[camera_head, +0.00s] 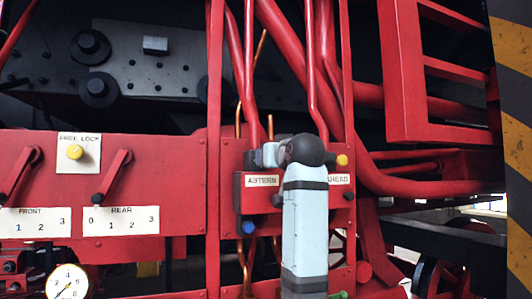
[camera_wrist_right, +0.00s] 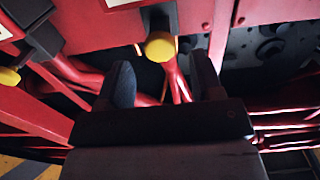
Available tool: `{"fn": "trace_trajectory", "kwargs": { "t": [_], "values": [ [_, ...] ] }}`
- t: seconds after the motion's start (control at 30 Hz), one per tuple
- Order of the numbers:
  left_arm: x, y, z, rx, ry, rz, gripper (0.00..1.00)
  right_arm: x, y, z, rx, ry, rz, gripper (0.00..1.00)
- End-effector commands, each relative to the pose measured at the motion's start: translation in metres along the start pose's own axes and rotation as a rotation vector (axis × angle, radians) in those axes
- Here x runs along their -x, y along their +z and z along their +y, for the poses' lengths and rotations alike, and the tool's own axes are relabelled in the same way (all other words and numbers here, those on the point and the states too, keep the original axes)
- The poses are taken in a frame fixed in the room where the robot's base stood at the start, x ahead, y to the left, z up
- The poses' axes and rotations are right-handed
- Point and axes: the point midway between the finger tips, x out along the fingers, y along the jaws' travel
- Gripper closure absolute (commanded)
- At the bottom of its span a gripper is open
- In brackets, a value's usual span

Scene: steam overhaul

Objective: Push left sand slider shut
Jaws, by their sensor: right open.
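A yellow knob (camera_wrist_right: 160,46), which appears to be the left sand slider's, shows in the right wrist view on a dark stem below a white label. In the head view my right arm and gripper hide it. My right gripper (camera_wrist_right: 160,63) is open, with one finger on each side of the knob in that view. I cannot tell whether they touch it. In the head view the gripper (camera_head: 263,156) is in front of the red box (camera_head: 240,206) with the ASTERN (camera_head: 262,181) and AHEAD (camera_head: 340,179) labels. My left gripper is not in view.
A second yellow knob (camera_head: 342,160) sits right of my wrist. A blue knob (camera_head: 248,228) is low on the box. Red pipes (camera_head: 250,75) rise behind. A red panel with levers (camera_head: 115,172) and a gauge (camera_head: 68,283) are at left.

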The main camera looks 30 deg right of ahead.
Motion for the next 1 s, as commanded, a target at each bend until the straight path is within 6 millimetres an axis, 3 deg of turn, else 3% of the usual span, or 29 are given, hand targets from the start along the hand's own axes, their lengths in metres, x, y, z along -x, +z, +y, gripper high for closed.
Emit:
{"fn": "trace_trajectory", "kwargs": {
  "t": [0.1,0.3,0.67,0.9,0.93,1.0],
  "values": [
    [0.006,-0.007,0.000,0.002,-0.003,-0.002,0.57,-0.021,-0.002,0.000,0.000,-0.001,-0.003,0.40],
    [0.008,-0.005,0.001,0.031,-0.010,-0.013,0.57,-0.042,-0.001,0.000,-0.001,0.000,-0.001,0.40],
    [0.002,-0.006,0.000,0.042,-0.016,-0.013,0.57,-0.046,0.000,0.000,-0.001,0.000,0.001,0.40],
    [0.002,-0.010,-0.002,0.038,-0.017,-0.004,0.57,-0.046,0.000,0.000,0.000,-0.001,0.001,0.95],
    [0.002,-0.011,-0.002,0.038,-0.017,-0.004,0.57,-0.046,0.000,0.000,0.000,-0.001,0.001,1.00],
    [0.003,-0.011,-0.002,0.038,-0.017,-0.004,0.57,-0.047,0.000,0.000,0.000,-0.001,0.001,1.00]
  ]
}}
